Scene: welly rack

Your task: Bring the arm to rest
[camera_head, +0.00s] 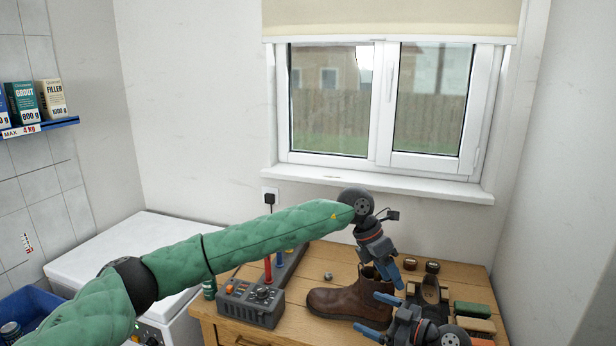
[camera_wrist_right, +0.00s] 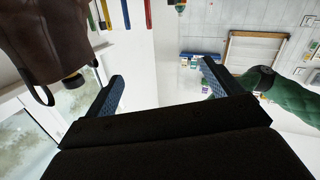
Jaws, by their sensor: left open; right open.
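A brown leather boot (camera_head: 338,302) stands upright on the wooden table, toe to the left; it also shows in the right wrist view (camera_wrist_right: 45,40). My left arm reaches across from the left, and my left gripper (camera_head: 382,280) points down at the boot's shaft, open. It hides part of the shaft; I cannot tell whether it touches it. My right gripper (camera_head: 379,316) is low in the head view, beside the boot's heel end, with its blue fingers pointing left. It is open, and nothing lies between its fingers (camera_wrist_right: 160,90) in the right wrist view.
Dark jars (camera_head: 432,266) and green and red-brown blocks (camera_head: 473,310) lie at the right. A white appliance (camera_head: 150,262), a blue crate (camera_head: 30,306) and a wall shelf (camera_head: 40,129) are further left.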

